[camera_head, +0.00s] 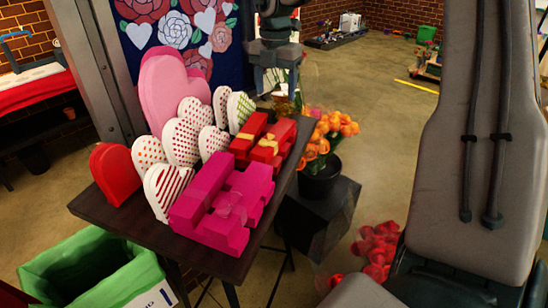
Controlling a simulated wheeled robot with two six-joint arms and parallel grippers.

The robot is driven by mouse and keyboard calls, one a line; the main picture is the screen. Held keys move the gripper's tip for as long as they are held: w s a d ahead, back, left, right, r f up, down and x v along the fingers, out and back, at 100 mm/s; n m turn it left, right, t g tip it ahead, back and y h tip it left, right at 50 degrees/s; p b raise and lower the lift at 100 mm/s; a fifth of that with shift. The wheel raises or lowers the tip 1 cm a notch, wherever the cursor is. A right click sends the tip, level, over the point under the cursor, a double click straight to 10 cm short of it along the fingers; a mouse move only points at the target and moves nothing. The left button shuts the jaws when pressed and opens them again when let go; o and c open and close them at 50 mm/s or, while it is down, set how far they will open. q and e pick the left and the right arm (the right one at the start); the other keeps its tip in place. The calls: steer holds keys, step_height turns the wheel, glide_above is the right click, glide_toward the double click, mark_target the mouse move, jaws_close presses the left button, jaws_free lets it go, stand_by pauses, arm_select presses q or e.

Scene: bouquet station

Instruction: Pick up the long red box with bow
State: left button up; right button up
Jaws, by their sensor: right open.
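Red boxes with gold ribbon and bows (277,134) sit close together at the right side of a dark table (138,222). Where one box ends and the other begins is hard to tell. My right gripper (278,82) hangs pointing down at the top centre, open and empty. In the picture it is above and behind the red boxes, apart from them. My left gripper is not in view.
Orange flowers (323,140) in a black pot (320,182) stand right of the table. A green-lined bin (95,268) is front left.

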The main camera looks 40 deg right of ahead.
step_height(320, 180, down, 3)
steer(key=b, duration=0.1)
glide_above(274, 135)
step_height(274, 135, down, 6)
steer(key=shift+s+d+r+p, duration=0.15)
steer(key=shift+r+p, duration=0.1)
steer(key=shift+p, duration=0.2)
steer(key=shift+f+p, duration=0.5)
steer(key=shift+p, duration=0.05)
step_height(274, 135, down, 3)
steer(key=shift+f+p, duration=0.2)
steer(key=shift+p, duration=0.5)
steer(key=shift+f, duration=0.45)
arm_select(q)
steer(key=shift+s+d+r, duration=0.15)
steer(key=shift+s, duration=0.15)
arm_select(e)
steer(key=shift+r, duration=0.1)
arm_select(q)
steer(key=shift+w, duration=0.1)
arm_select(e)
steer(key=c, duration=1.1)
